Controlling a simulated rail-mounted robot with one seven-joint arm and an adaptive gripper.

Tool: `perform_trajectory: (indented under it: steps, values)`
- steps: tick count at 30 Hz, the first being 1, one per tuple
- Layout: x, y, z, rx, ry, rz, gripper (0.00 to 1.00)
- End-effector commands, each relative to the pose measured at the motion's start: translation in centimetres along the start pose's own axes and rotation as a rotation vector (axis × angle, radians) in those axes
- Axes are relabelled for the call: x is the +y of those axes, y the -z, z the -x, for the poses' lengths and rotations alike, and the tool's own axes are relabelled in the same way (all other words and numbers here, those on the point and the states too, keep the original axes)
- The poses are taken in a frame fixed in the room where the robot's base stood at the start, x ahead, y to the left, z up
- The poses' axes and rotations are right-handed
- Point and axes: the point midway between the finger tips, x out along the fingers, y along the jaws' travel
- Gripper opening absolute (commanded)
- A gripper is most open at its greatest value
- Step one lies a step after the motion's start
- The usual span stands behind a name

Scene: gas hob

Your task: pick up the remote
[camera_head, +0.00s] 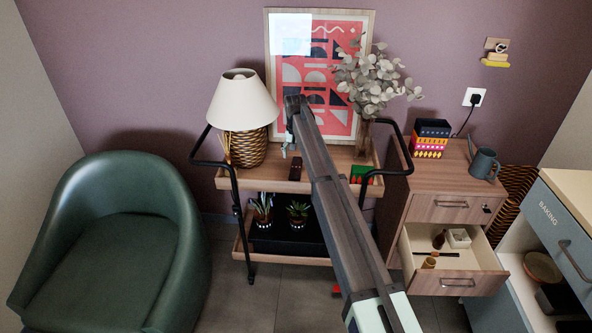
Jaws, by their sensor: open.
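A small dark oblong object (296,168), which may be the remote, is on the top shelf of the wooden cart (240,178). It is too small in view to be sure what it is. My gripper (288,152) is above the cart's top shelf, just up and left of this dark object, with its jaws open. It looks empty and apart from the object. My arm reaches in from the lower right and hides part of the cart behind it.
A lamp (243,100), a framed picture (281,60) and a vase with leaves (364,135) stand on the cart around my gripper. Black rails (210,163) flank it. An open drawer (470,262) holds small items. A green armchair (110,240) is at left.

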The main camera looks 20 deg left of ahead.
Motion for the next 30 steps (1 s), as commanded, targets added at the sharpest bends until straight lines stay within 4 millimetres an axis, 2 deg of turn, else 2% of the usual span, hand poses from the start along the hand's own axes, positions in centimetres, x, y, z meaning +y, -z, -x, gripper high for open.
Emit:
perform_trajectory:
  steps: [10,19,27,28,30]
  values:
    - [0.0,0.0,-2.0,0.0,0.0,0.0,0.77]
    - [0.0,-0.1,-5.8,0.0,0.0,0.0,0.77]
    - [0.0,-0.1,-6.2,0.001,0.0,0.001,0.77]
    - [0.0,-0.1,-6.2,0.001,0.0,0.001,0.7]
    - [0.0,-0.1,-6.2,0.001,0.0,0.001,0.45]
